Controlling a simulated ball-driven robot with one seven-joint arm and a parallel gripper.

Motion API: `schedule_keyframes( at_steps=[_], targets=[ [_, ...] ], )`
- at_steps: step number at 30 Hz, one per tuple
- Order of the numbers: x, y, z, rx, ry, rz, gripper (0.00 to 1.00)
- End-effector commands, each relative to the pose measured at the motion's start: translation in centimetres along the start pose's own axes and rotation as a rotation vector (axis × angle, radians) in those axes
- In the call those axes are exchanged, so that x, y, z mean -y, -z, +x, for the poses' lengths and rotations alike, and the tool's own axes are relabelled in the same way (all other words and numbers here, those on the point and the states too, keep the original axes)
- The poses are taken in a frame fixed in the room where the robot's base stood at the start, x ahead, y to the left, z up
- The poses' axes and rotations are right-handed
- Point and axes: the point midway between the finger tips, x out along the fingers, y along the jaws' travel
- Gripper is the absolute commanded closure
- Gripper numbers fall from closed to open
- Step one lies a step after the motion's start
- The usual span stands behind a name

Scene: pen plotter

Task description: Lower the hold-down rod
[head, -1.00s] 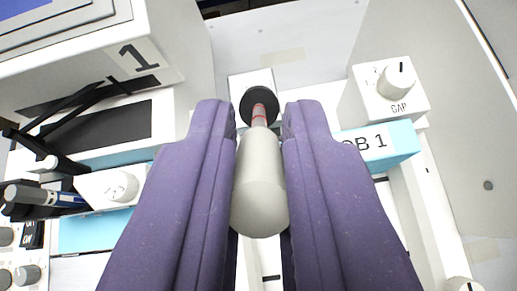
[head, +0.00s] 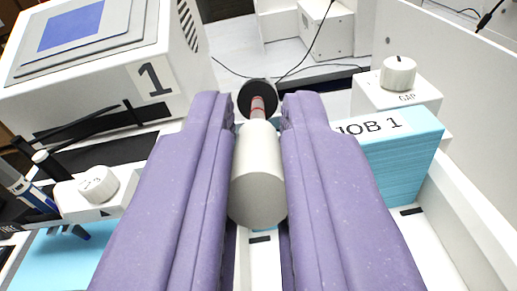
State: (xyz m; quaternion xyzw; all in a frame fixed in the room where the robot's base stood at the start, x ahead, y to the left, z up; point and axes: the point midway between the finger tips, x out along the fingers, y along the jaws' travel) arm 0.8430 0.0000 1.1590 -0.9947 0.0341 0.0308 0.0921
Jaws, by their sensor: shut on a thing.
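My gripper (head: 258,125) has its two purple fingers closed on the sides of a white rounded handle (head: 258,185). A short grey shaft with red bands (head: 257,106) continues from its far end to a black disc (head: 257,92). I take this piece to be the hold-down rod. What its disc meets is hard to tell, and the fingers hide much of what lies below it. The light-blue JOB 1 stack (head: 395,165) stands to the right behind the right finger.
A white box marked 1 (head: 157,83) stands at the upper left. A pen (head: 20,190), black bars (head: 85,120) and a white dial (head: 98,184) are at the left. The GAP knob (head: 398,73) and a white side wall (head: 470,90) flank the right.

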Motion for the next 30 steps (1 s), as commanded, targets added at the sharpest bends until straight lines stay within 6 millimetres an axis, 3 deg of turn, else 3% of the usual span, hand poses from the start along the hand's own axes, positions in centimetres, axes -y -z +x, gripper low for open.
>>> schedule_keyframes(
  at_steps=[10, 11, 13, 14, 30],
  targets=[
    [0.04, 0.17, 0.06, -0.005, 0.001, 0.000, 1.00],
    [0.04, 0.17, 0.05, -0.005, 0.001, 0.000, 0.77],
    [0.04, 0.16, 0.05, -0.004, 0.001, 0.000, 0.61],
    [0.04, 0.14, 0.05, -0.004, 0.001, 0.000, 0.59],
    [0.02, 0.11, -0.59, -0.001, 0.000, 0.000, 0.59]
  ],
)
